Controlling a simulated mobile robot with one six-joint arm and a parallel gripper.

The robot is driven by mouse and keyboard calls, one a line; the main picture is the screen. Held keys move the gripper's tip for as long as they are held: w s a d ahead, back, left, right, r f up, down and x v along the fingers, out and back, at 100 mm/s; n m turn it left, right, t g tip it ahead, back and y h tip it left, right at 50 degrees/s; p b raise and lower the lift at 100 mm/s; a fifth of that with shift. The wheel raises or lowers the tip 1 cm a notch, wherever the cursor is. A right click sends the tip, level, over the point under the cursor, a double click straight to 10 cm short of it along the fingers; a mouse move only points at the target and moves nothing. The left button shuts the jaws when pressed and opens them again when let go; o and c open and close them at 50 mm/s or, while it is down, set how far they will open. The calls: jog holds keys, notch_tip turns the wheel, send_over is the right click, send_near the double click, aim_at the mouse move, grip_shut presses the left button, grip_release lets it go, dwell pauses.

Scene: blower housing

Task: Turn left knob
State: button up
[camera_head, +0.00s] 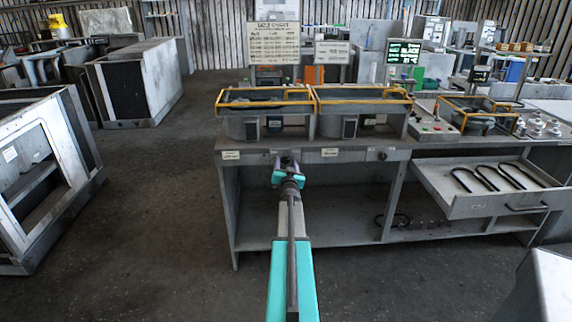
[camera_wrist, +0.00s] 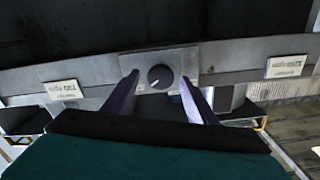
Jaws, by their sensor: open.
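The left knob (camera_wrist: 160,77) is a round dark knob with a pale pointer line, set on a grey plate on the bench front edge in the wrist view. My gripper (camera_wrist: 158,85) is open, with one finger on each side of the knob in that picture. Whether the fingers touch it I cannot tell. In the head view my gripper (camera_head: 287,161) is at the bench's front edge and hides the left knob. A second knob (camera_head: 382,155) shows farther right on the same edge.
The bench (camera_head: 330,154) carries two yellow-framed housings (camera_head: 265,97). White labels (camera_wrist: 62,91) flank the knob plate. An open drawer (camera_head: 500,207) with dark hooked parts juts out at the right. The floor (camera_head: 160,200) left of the bench is clear.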

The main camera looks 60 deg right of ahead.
jog(key=b+v, duration=0.1)
jog(key=v, duration=1.2)
jog(key=shift+b, duration=0.35)
jog(key=shift+d, duration=0.1)
dwell(0.4)
